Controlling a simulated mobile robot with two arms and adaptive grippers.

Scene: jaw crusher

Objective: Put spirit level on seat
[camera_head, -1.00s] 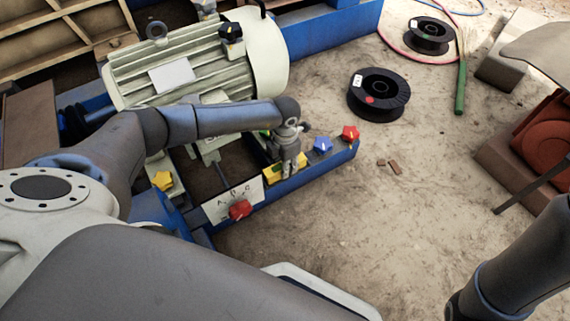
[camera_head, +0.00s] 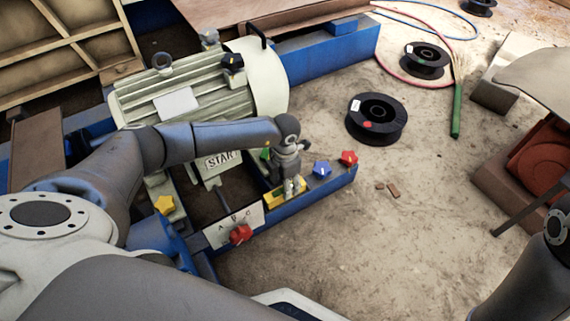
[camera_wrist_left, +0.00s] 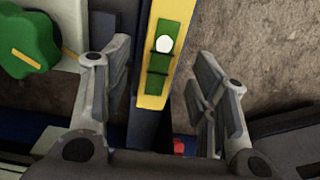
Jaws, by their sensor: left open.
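The spirit level is a yellow bar with a green vial strip (camera_wrist_left: 152,88). It runs lengthwise between the fingers in the left wrist view, and part of its yellow body (camera_head: 272,198) shows at the blue frame in the head view. My left gripper (camera_head: 292,187) points down at it. In the left wrist view, the two fingers of this gripper (camera_wrist_left: 158,85) stand apart, one on each side of the level, with visible gaps. I cannot tell which surface is the seat. My right gripper is out of view.
Star knobs in red (camera_head: 348,157), blue (camera_head: 321,168) and yellow (camera_head: 164,204) sit around the blue frame. A green knob (camera_wrist_left: 28,42) is close left of the gripper. A lettered white plate (camera_head: 228,228) is nearby. The motor (camera_head: 195,85) stands behind.

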